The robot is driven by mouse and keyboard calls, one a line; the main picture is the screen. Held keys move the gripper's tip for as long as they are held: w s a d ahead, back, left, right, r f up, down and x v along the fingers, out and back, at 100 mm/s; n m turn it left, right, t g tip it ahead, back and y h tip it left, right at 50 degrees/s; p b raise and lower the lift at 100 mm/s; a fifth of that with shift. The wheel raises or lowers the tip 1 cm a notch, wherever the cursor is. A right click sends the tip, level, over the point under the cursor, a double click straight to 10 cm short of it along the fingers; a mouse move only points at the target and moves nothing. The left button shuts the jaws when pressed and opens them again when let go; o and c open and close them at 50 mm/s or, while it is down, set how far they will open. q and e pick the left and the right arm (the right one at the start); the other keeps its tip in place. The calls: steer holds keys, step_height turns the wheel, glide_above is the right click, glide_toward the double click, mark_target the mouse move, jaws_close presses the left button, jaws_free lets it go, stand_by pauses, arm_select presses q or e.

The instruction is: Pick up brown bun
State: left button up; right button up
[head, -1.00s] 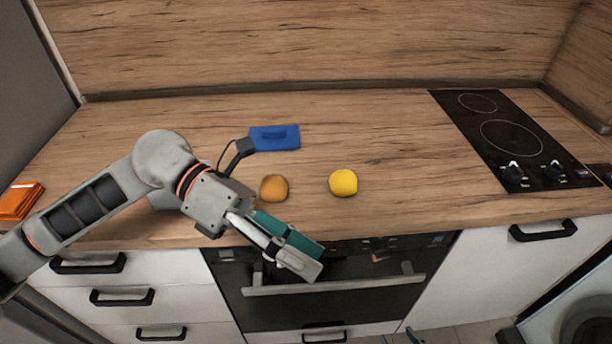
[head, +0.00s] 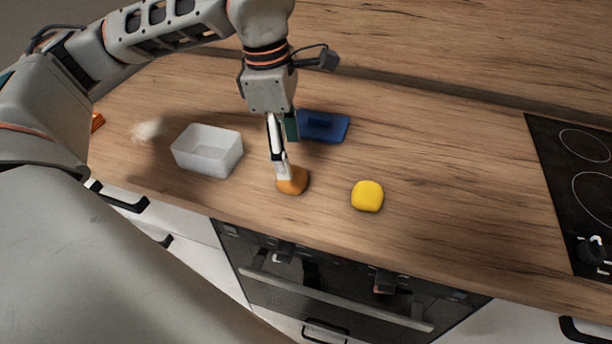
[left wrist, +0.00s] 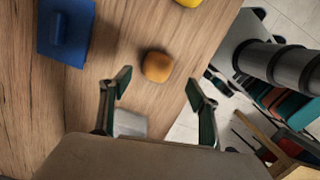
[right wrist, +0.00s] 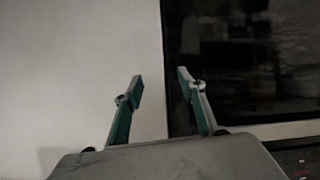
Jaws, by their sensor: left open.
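The brown bun (head: 293,181) lies on the wooden counter, left of the yellow bun-like object (head: 367,196). My left gripper (head: 286,165) is open and points down over the brown bun, with one finger partly covering it. In the left wrist view the brown bun (left wrist: 157,67) shows just beyond the gap between the open fingers (left wrist: 158,86), with nothing held. I cannot tell whether a finger touches it. My right gripper (right wrist: 160,82) is open and empty in the right wrist view, facing a white panel and a dark oven front.
A white open box (head: 207,150) stands left of the bun. A blue block with a handle (head: 323,126) lies behind it. The black hob (head: 585,180) is at the right. The counter's front edge is close, above the oven (head: 330,280).

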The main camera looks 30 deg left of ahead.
mark_target(295, 187)
arm_select(q)
step_height(295, 187, down, 2)
steer(key=shift+s+f, duration=0.1)
steer(key=shift+w+f, duration=0.2)
steer(key=shift+f, duration=1.1)
steer(key=shift+w+f, duration=0.15)
steer(key=shift+f, duration=1.15)
steer(key=c, duration=1.2)
